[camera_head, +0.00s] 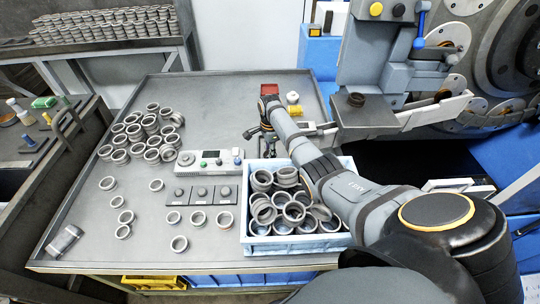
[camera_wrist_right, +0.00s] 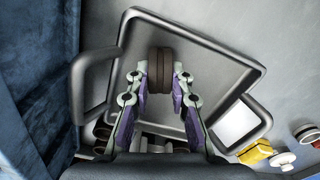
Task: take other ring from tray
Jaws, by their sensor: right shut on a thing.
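My right gripper (camera_head: 254,133) is over the far right part of the table, small and partly hidden by my own arm in the head view. In the right wrist view my right gripper (camera_wrist_right: 160,88) is shut on a dark brown ring (camera_wrist_right: 160,68), held between its fingertips. Behind that ring is a grey rimmed tray (camera_wrist_right: 215,50); I cannot tell the gap between them. In the head view another dark ring (camera_head: 356,99) sits on the grey machine ledge (camera_head: 372,122) at the right. My left gripper is not in view.
A blue crate (camera_head: 300,245) full of metal rings stands at the table's front right. Loose rings (camera_head: 145,135) lie at left, near a control box (camera_head: 208,160). A red container (camera_head: 269,89) and a yellow item (camera_head: 297,111) are at the back. The grinder (camera_head: 500,60) stands right.

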